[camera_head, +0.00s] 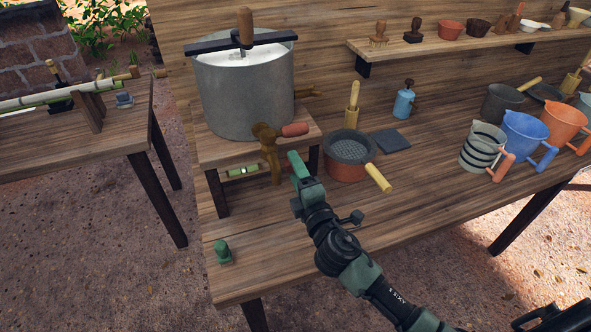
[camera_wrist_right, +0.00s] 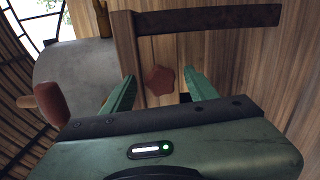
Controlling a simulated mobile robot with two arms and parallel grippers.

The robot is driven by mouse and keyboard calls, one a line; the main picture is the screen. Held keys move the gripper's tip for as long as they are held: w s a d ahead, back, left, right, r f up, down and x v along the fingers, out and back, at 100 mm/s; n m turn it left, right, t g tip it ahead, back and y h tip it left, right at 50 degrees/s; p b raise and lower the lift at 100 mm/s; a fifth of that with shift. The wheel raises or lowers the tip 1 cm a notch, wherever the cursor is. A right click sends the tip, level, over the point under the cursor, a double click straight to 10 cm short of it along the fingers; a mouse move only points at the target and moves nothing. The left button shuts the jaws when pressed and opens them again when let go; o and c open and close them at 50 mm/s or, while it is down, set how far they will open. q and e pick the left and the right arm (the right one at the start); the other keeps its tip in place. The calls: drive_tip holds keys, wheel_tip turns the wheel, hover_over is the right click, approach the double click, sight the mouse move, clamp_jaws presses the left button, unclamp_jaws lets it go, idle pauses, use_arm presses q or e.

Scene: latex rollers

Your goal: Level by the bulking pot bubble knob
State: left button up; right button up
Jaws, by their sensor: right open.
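The bulking pot (camera_head: 240,95) is a big grey metal pot with white liquid, upright on a low wooden stand. A bubble level (camera_head: 243,170) with a bright green vial sits under the stand's top, left of the tap. My right gripper (camera_head: 292,160) is open, in front of the stand's right side. In the right wrist view a red star-shaped knob (camera_wrist_right: 160,79) lies between my open fingers (camera_wrist_right: 158,82). I cannot tell how far it is beyond the fingertips.
A slate square (camera_head: 392,140), a blue bottle (camera_head: 404,103) and several jugs (camera_head: 525,135) are farther right. A small green object (camera_head: 222,252) is at the front left corner.

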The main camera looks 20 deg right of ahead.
drive_tip(key=s+b, duration=0.1)
drive_tip(key=s, duration=0.6)
drive_tip(key=shift+s, duration=0.15)
drive_tip(key=shift+d, duration=0.15)
